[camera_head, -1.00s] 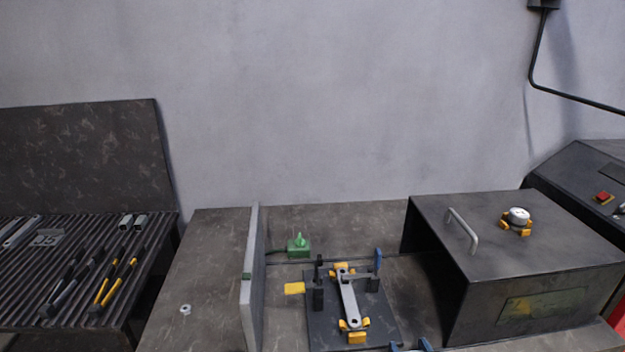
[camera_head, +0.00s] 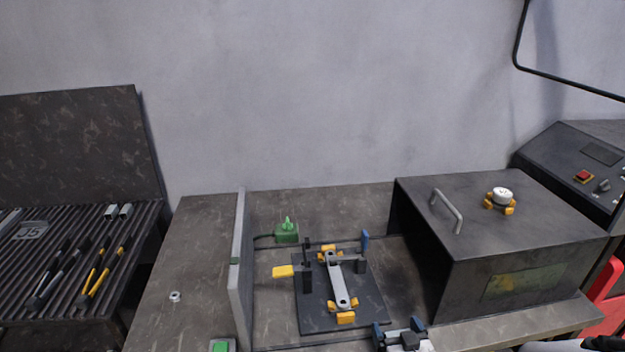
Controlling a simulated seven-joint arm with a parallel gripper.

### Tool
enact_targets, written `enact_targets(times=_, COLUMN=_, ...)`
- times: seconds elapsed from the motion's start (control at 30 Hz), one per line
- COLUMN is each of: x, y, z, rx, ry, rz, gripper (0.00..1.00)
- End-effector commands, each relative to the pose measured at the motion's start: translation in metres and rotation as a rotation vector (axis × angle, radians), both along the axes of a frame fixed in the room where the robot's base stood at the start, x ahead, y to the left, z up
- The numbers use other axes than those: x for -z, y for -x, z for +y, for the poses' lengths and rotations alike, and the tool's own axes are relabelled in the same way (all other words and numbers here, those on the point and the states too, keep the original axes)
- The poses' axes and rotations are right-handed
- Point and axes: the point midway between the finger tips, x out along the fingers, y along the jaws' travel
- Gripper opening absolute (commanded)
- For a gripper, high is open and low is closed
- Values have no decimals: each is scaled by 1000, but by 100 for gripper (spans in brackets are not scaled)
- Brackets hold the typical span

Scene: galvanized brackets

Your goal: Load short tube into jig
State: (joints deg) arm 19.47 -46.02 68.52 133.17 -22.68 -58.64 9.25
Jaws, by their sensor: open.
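The jig (camera_head: 370,311) is a dark plate with yellow blocks, dark posts and a blue-handled clamp. A grey flat bar (camera_head: 337,281) lies in it between yellow blocks. Two short, pale grey, tube-like pieces (camera_head: 118,211) lie side by side on the ribbed rack at left. A small silver ring (camera_head: 175,296) sits on the bench left of the upright panel. I cannot tell which of these is the short tube. My gripper (camera_head: 399,331) shows at the bottom edge, in front of the jig, its dark blue fingers apart and nothing seen between them.
An upright grey panel (camera_head: 239,270) stands left of the jig. A dark box (camera_head: 470,235) with a handle and a white round part on top stands at right. A green device (camera_head: 286,232) sits behind the jig. Tools (camera_head: 100,278) lie on the rack (camera_head: 40,272).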

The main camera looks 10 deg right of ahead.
Motion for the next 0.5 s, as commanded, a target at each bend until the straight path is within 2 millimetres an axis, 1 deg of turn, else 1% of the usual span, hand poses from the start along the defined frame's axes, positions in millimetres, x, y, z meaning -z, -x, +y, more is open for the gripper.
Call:
enact_targets(times=0.2, x=-1, y=1, z=0, rx=0, ry=0, rz=-1, gripper=89)
enact_targets(times=0.37, x=-3, y=18, z=-1, rx=2, ry=1, rz=0, gripper=89)
enact_targets(times=0.5, x=-6, y=35, z=0, rx=3, ry=0, rz=0, gripper=89)
